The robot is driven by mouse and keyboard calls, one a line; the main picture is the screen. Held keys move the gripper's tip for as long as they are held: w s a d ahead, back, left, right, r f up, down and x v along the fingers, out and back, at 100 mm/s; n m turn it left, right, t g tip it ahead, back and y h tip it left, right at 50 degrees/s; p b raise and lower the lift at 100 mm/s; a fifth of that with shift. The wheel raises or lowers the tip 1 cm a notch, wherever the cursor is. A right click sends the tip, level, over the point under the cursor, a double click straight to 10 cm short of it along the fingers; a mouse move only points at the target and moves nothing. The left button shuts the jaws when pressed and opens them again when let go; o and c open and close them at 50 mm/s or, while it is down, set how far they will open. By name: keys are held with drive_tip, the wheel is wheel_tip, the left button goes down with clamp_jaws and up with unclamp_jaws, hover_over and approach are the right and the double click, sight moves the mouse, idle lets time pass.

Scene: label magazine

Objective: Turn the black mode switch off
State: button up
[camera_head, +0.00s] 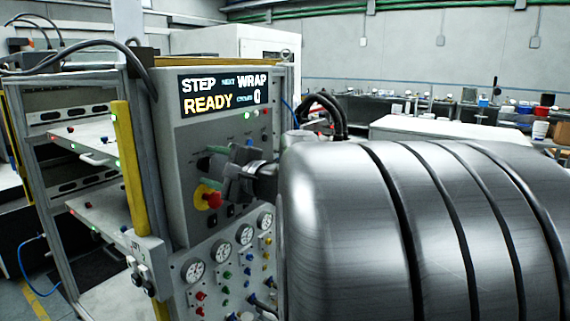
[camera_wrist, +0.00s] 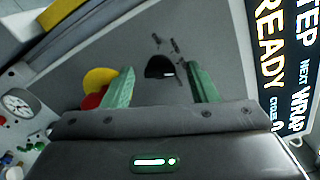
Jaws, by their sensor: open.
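The black mode switch (camera_wrist: 160,67) is a round dark knob with a small white mark, on the grey panel face. In the wrist view it lies between the two green fingertips of my gripper (camera_wrist: 160,84), slightly beyond them. My gripper is open, and the fingers appear apart from the knob on both sides. In the head view my gripper (camera_head: 214,167) is in front of the panel and covers most of the area around the switch. The tick marks around the knob are partly visible in the wrist view.
A red emergency button on a yellow base (camera_head: 212,200) sits close below my gripper; it is beside the left finger in the wrist view (camera_wrist: 97,86). A display (camera_head: 226,93) above reads STEP NEXT WRAP, READY. Gauges (camera_head: 220,254) and coloured buttons are lower on the panel.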

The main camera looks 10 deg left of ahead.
drive_tip(key=c, duration=1)
drive_tip(key=shift+o, duration=0.2)
